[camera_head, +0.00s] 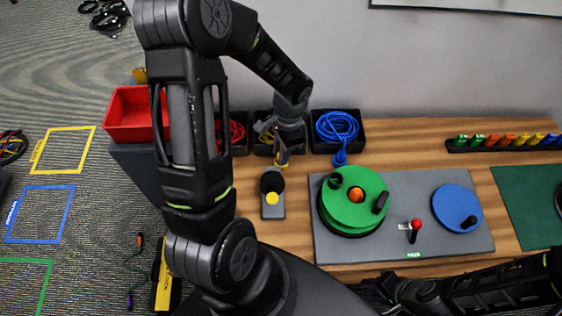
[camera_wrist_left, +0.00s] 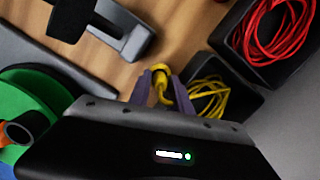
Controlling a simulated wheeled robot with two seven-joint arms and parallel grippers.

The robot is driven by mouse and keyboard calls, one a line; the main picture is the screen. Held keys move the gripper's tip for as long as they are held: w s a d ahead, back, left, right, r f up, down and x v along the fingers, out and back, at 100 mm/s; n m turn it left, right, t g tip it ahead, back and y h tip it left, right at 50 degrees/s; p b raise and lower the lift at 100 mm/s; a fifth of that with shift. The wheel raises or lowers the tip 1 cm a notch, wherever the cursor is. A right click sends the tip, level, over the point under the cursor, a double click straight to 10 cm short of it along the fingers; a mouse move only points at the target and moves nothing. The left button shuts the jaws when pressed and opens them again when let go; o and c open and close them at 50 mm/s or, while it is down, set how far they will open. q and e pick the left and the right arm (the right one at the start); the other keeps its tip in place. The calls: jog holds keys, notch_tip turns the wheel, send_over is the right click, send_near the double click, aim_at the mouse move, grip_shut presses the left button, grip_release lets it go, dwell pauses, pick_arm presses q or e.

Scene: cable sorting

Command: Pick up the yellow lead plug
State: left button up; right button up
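The yellow lead plug (camera_wrist_left: 161,88) shows in the left wrist view between the fingers of my left gripper (camera_wrist_left: 158,90). Its yellow cable (camera_wrist_left: 208,97) runs into a black bin. In the head view my left gripper (camera_head: 281,150) points down at the front of that bin, and the yellow plug (camera_head: 282,161) shows at its fingertips. The fingers straddle the plug closely, but whether they press on it is unclear. My right gripper (camera_head: 402,291) is low at the right front, away from the plug, dark and partly cut off by the frame; its fingers are unclear.
Black bins with red cable (camera_head: 236,131) and blue cable (camera_head: 337,127) flank the yellow one. A grey mat (camera_head: 330,240) carries green and blue discs. A red tray (camera_head: 130,112) stands left.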

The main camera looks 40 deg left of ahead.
dwell(0.6)
pick_arm(q)
grip_shut()
